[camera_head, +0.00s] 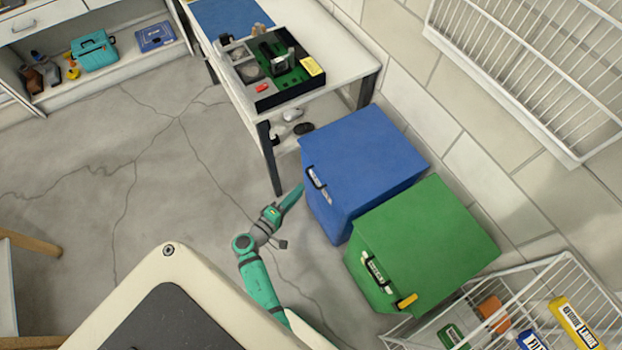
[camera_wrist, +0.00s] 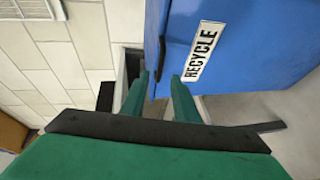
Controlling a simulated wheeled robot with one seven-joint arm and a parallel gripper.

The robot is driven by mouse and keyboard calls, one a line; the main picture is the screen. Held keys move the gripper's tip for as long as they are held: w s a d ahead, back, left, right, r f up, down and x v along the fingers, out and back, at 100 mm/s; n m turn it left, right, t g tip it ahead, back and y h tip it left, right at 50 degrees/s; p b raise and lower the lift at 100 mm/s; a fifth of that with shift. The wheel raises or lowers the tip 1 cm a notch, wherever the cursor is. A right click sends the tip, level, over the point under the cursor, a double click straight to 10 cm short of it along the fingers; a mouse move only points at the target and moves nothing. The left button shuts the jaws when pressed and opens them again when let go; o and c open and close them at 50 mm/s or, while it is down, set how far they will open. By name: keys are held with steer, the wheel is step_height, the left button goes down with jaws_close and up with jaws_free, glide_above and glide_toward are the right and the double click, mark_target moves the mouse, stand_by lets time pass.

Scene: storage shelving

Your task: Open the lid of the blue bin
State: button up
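The blue bin (camera_head: 365,155) stands on the floor with its lid down. Its front carries a black handle (camera_head: 313,178) and a white label; in the wrist view the label (camera_wrist: 202,54) reads RECYCLE. My gripper (camera_head: 299,188) is at the bin's front left side, close to the handle. In the wrist view my gripper (camera_wrist: 160,78) has its two green fingers apart, with nothing seen held between them. A dark handle part (camera_wrist: 161,52) shows just beyond the gap between the fingertips. I cannot tell whether the fingers touch the bin.
A green bin (camera_head: 425,240) stands close beside the blue bin on the right. A white table (camera_head: 335,50) with a tray of parts is behind it. A wire basket (camera_head: 500,300) is at lower right. The floor (camera_head: 150,150) to the left is clear.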

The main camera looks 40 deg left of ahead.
mark_target(311, 179)
steer(key=w, duration=0.2)
steer(key=w+f, duration=0.1)
steer(key=w, duration=0.5)
steer(key=shift+w+f, duration=0.2)
steer(key=shift+f, duration=0.05)
steer(key=shift+s+f, duration=0.1)
jaws_close()
